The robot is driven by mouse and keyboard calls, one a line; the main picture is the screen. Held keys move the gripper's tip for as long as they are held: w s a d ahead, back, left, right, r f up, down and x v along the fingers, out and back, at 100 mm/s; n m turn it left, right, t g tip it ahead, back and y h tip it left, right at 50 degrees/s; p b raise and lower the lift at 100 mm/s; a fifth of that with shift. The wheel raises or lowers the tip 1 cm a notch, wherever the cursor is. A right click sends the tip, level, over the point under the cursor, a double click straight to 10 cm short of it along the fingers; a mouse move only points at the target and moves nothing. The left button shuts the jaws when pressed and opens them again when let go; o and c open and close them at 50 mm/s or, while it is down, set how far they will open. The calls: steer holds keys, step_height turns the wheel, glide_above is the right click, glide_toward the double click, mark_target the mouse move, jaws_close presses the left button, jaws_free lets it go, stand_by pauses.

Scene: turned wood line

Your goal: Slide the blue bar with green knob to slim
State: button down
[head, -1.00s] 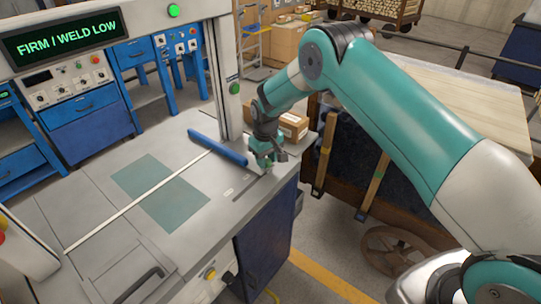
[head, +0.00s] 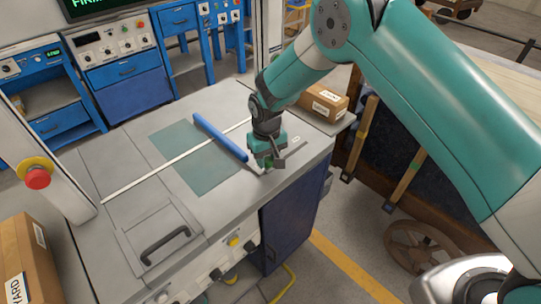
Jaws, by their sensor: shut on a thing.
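The blue bar (head: 220,137) lies across the machine's grey top (head: 110,160), slanting from upper left to lower right. It crosses the white strip (head: 150,175) and lies over the right part of the green panel (head: 190,172). My gripper (head: 266,166) points down at the bar's near right end. It is shut on the green knob (head: 267,162), which is mostly hidden by the fingers. A small white label (head: 296,139) lies on the top to the right of my gripper; its text is too small to read.
A cardboard box (head: 324,103) stands behind my gripper at the right. A red stop button (head: 38,177) sits on the left post. A black handle (head: 165,245) is at the top's front left. Another carton (head: 28,262) is at lower left.

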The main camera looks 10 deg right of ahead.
steer(key=shift+s+a, duration=0.15)
steer(key=shift+a, duration=0.05)
steer(key=c, duration=0.8)
jaws_free()
steer(key=shift+a, duration=0.15)
steer(key=shift+o, duration=0.2)
steer(key=shift+d+r, duration=0.2)
steer(key=shift+r, duration=0.35)
step_height(320, 180, up, 16)
steer(key=b, duration=0.3)
steer(key=shift+r, duration=0.2)
